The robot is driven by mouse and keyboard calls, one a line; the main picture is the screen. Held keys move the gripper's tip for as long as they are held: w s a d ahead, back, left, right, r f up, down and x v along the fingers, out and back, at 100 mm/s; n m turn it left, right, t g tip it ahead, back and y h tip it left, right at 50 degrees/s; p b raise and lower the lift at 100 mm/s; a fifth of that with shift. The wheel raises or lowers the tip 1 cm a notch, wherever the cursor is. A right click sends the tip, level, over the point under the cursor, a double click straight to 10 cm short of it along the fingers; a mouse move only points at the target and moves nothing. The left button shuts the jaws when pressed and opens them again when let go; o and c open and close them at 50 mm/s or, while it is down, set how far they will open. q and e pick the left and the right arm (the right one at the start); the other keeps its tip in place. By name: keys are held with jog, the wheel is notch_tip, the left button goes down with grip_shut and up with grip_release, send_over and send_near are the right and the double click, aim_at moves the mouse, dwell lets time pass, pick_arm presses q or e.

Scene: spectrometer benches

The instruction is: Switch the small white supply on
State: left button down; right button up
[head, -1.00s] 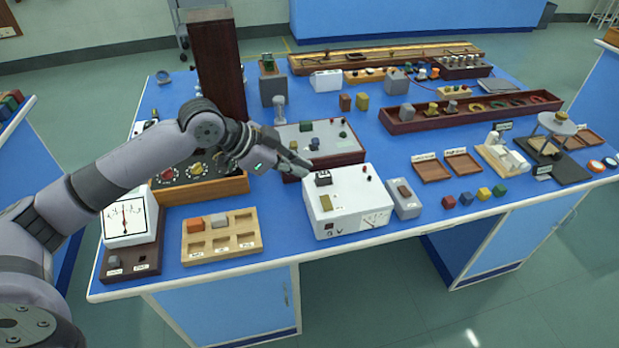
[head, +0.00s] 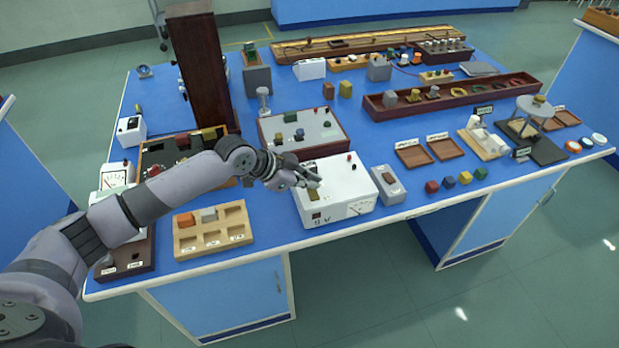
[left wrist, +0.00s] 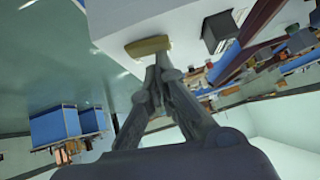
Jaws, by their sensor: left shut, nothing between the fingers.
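The white supply (head: 352,186) is a box near the front edge of the blue bench, with a meter on its front face and red and black knobs on top. A brass-coloured rocker or plate (head: 313,195) sits on its top left; it also shows in the left wrist view (left wrist: 147,46). My left gripper (head: 316,181) is shut and empty, its fingertips low over the supply's top left, close to the brass piece. In the left wrist view, the fingertips (left wrist: 160,62) overlap the brass piece's lower edge; I cannot tell whether they touch. My right gripper is not in view.
A grey box (head: 389,187) stands close at the supply's right. A wooden tray (head: 212,239) lies left, and a grey-topped panel (head: 302,128) lies behind. A tall dark wooden block (head: 204,75) stands back left. Coloured cubes (head: 448,182) lie at right.

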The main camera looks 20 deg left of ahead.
pick_arm(q)
jog(key=shift+w+a+f+g+b, duration=0.2)
jog(key=shift+f+g+b, duration=0.1)
jog(key=shift+f+b, duration=0.15)
jog(key=shift+s+d+r, duration=0.1)
jog(key=shift+s, duration=0.05)
jog(key=shift+s+d+p, duration=0.15)
jog(key=shift+s+p, duration=0.1)
jog(key=shift+p, duration=0.3)
jog(key=shift+s+d+p, duration=0.25)
jog(key=shift+s+p, duration=0.05)
jog(key=shift+s, duration=0.2)
